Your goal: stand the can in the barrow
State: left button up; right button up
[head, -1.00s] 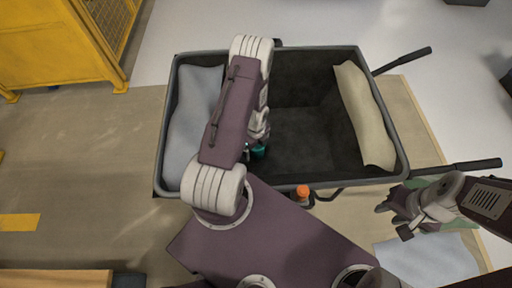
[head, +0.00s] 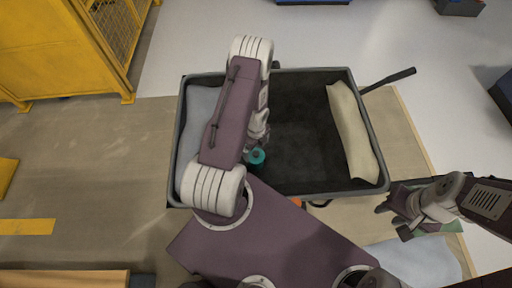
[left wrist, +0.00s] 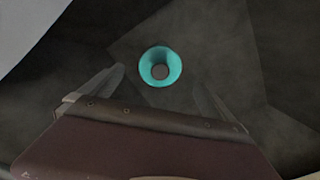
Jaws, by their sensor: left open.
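The can is a teal round thing (head: 256,157) inside the dark grey barrow (head: 308,187), near the barrow's near wall. In the left wrist view the can (left wrist: 160,53) shows end-on as a teal ring with a grey centre, and it looks upright on the dark floor. My left gripper (left wrist: 160,88) is open, its fingers apart on either side below the can in the picture, and not closed on it. In the head view my left arm partly hides this gripper. My right gripper (head: 396,216) is outside the barrow at the right; its jaw opening is unclear.
A blue-grey cloth (head: 197,112) lies along the barrow's left side and a cream roll (head: 350,130) along its right. The barrow's middle is clear. An orange-topped item (head: 297,201) is mostly hidden at the near rim. A yellow cage (head: 65,45) stands at upper left.

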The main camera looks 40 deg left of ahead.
pick_arm(q)
notch_tip(320, 180, up, 9)
jog(key=w+d+n, duration=0.2)
jog(key=n, duration=0.3)
jog(key=s+d+r+n, duration=0.4)
jog(key=d+r+n, duration=0.1)
jog(key=r+n, duration=0.2)
jog(key=s+d+r+n+t, duration=0.1)
jog(key=s+d+r+n, duration=0.3)
jog(key=r+n, duration=0.3)
notch_tip(320, 180, up, 3)
jog(key=shift+s+d, duration=0.15)
jog(key=shift+d, duration=0.4)
